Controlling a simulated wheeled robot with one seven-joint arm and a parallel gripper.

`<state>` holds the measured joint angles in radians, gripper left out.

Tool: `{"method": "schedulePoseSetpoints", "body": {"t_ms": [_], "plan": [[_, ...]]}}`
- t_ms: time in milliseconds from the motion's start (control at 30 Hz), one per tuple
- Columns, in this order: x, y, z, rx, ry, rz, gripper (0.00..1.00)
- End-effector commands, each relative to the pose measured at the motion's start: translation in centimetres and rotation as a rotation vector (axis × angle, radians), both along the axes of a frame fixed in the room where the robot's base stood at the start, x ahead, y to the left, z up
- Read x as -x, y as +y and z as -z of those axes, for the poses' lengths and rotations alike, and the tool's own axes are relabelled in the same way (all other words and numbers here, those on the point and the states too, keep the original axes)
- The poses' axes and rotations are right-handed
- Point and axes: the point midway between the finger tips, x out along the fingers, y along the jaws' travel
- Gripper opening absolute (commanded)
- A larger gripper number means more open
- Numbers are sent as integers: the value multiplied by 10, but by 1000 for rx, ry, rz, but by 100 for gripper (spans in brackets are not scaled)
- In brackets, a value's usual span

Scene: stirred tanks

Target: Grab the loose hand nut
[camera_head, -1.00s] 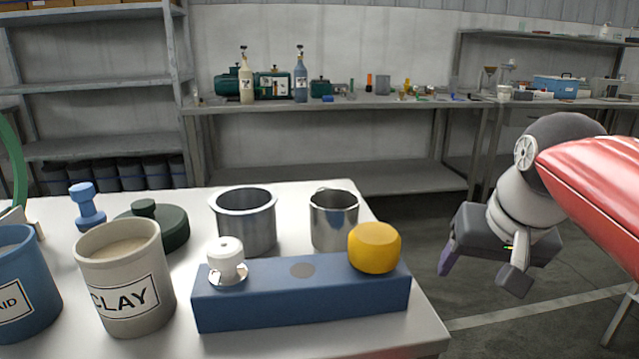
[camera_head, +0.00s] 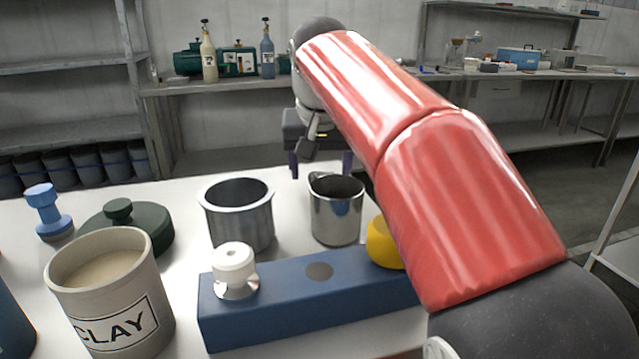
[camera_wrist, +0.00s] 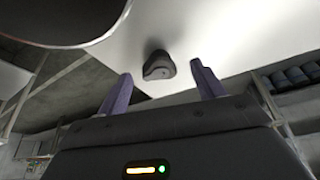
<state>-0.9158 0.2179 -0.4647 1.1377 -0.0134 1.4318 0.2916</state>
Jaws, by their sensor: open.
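A small dark grey, lobed knob (camera_wrist: 158,66), which looks like the loose hand nut, rests on the white table in the wrist view. It shows between the two purple fingers of my gripper (camera_wrist: 161,78), and I cannot tell the remaining distance. In the head view my gripper (camera_head: 320,166) points down behind the steel cup (camera_head: 336,215), its fingers spread, with nothing seen held. The grey knob cannot be made out in the head view.
A steel pot (camera_head: 238,222) stands left of the cup. A blue block (camera_head: 300,305) in front bears a white knob (camera_head: 233,265) and a yellow knob (camera_head: 380,245). A clay jar (camera_head: 110,300), a green lid (camera_head: 150,222) and a blue spool-shaped piece (camera_head: 45,210) stand at left.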

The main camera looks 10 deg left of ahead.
Motion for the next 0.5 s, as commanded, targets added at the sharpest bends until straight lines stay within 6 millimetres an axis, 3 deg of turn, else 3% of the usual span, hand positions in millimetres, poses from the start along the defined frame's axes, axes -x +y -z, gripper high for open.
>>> {"method": "schedulePoseSetpoints", "body": {"t_ms": [133, 400, 500], "plan": [[-6, 1, 17, 1, 1, -1, 68], [-8, 1, 20, 0, -1, -1, 68], [-8, 1, 20, 0, -1, -1, 56]]}}
